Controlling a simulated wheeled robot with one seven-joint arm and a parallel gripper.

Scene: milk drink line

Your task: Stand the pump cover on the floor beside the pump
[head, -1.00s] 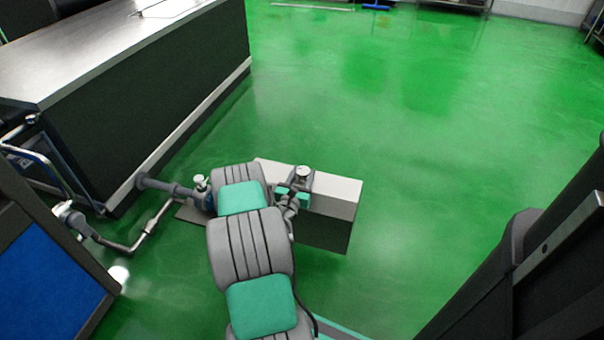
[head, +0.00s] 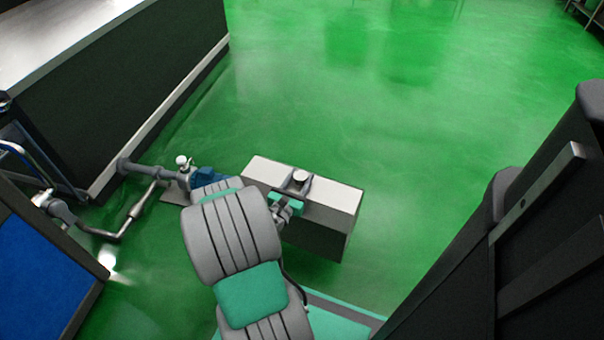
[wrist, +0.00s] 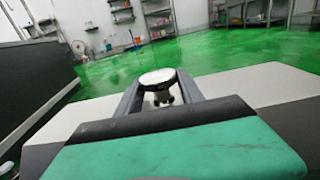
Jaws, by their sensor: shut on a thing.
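The pump cover (head: 335,196) is a box with a pale top and dark sides, right of the pump in the head view. My gripper (head: 299,182) is shut on the round knob on its top. The wrist view shows the knob between the two fingers (wrist: 159,90) and the pale cover top (wrist: 255,84) spreading to both sides. The cover looks upright and level. Whether its bottom edge touches the floor I cannot tell. The blue pump (head: 207,178) stands at the pipe's end, uncovered and partly hidden behind my arm.
A grey pipe (head: 148,172) with a valve runs left from the pump to a long dark counter (head: 120,110). A blue-panelled unit (head: 45,280) stands at lower left. Green floor (head: 400,130) is clear behind and right of the cover.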

